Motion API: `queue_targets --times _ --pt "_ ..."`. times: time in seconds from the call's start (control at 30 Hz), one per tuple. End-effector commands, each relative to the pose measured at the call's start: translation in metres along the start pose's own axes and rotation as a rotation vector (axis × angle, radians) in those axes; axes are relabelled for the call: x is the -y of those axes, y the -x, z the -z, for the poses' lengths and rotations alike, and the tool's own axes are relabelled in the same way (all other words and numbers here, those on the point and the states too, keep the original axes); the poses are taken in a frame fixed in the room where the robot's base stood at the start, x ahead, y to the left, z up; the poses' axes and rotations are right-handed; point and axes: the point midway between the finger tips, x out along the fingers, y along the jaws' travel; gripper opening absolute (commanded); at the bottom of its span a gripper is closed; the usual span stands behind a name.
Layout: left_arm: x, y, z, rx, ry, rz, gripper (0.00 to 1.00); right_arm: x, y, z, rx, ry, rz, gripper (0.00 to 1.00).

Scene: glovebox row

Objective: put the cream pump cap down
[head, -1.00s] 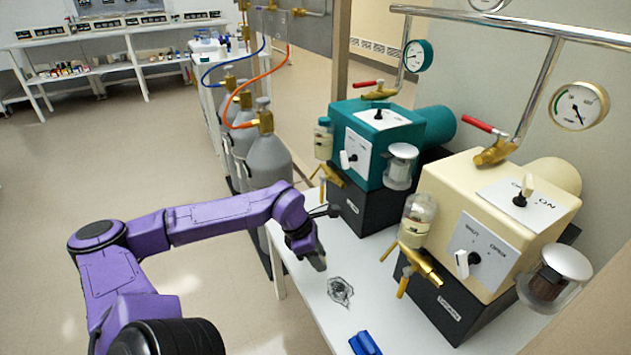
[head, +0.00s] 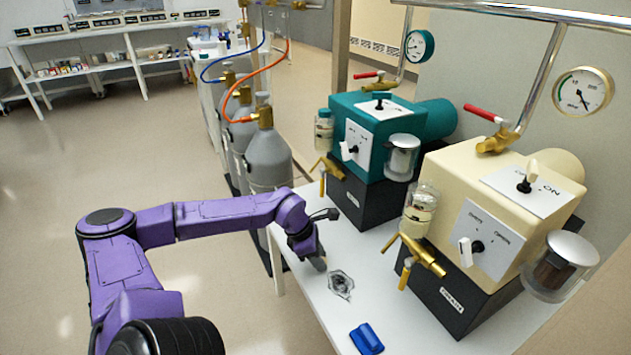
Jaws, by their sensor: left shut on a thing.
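The cream pump (head: 500,215) stands on a black base at the right. The glass jar (head: 420,208) on its left side shows no coloured cap, unlike the teal pump's jar (head: 324,130). My right gripper is not in view.
The teal pump (head: 375,140) stands behind. Brass valves (head: 418,255) jut out over the table. Grey gas cylinders (head: 268,155) stand beyond the table's left edge.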

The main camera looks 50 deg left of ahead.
Motion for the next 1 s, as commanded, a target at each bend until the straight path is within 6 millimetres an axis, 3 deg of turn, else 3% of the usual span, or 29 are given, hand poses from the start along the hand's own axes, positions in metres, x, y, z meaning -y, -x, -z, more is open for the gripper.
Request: queue_targets --times 0.13,0.17,0.2,0.23,0.73,0.87,1.0 --pt "0.004 -0.009 0.006 -0.011 0.004 0.013 0.00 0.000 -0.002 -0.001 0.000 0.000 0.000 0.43" --pt "0.004 -0.009 0.006 -0.011 0.005 0.014 0.43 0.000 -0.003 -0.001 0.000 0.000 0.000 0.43" --pt "0.005 -0.009 0.007 -0.012 0.005 0.014 0.56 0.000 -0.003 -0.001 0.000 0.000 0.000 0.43" --pt "0.005 -0.010 0.007 -0.012 0.005 0.015 0.59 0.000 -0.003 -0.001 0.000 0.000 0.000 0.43" --pt "0.008 -0.006 0.004 -0.011 0.006 0.024 0.59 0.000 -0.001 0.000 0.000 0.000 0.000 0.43" --pt "0.007 0.019 -0.001 -0.008 0.010 0.022 0.59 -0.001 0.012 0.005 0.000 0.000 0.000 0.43" --pt "0.005 0.061 0.000 -0.006 0.013 0.015 0.59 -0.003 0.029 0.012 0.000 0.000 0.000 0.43"
